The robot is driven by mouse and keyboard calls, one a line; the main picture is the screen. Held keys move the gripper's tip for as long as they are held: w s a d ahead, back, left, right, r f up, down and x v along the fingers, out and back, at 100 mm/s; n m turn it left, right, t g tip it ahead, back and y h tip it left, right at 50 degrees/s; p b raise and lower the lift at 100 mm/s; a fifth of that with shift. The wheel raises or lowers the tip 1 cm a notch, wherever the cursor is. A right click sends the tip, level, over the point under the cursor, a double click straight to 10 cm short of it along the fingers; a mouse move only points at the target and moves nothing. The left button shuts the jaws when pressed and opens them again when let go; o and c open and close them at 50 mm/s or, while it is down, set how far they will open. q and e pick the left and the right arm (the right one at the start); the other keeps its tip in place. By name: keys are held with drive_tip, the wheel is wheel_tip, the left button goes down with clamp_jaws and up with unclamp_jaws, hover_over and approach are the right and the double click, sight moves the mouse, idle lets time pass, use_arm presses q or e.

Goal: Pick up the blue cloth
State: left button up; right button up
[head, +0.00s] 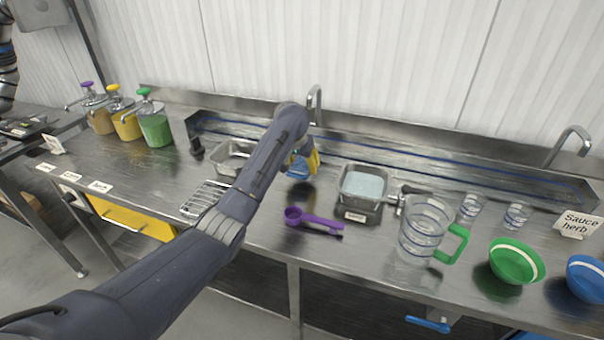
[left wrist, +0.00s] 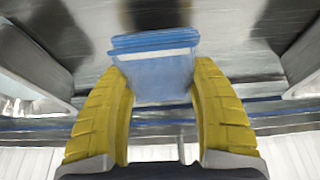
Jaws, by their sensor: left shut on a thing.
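The blue cloth (left wrist: 155,72) is folded, with a pale band across it, and sits between the yellow fingers of my left gripper (left wrist: 158,100) in the left wrist view. The fingers are shut on its two sides. In the head view the cloth (head: 297,168) shows as a small blue patch beside the yellow fingertips of my left gripper (head: 305,168), partly hidden by my arm. It is at the middle of the steel counter, between two metal pans. I cannot tell whether it touches the counter. My right gripper is not in view.
A metal pan (head: 228,163) stands left of the cloth, and a pan of pale contents (head: 345,186) stands right. A purple scoop (head: 313,222) lies in front. A measuring jug (head: 418,238) and a green bowl (head: 513,266) stand further right. Pump jars (head: 155,131) stand far left.

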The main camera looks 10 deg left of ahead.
sight(302, 163)
use_arm(q)
wheel_tip(302, 163, up, 16)
drive_tip(key=shift+r, duration=0.15)
idle(0.3)
drive_tip(key=o, duration=0.5)
drive_tip(key=shift+c, duration=0.2)
drive_tip(key=c, duration=0.4)
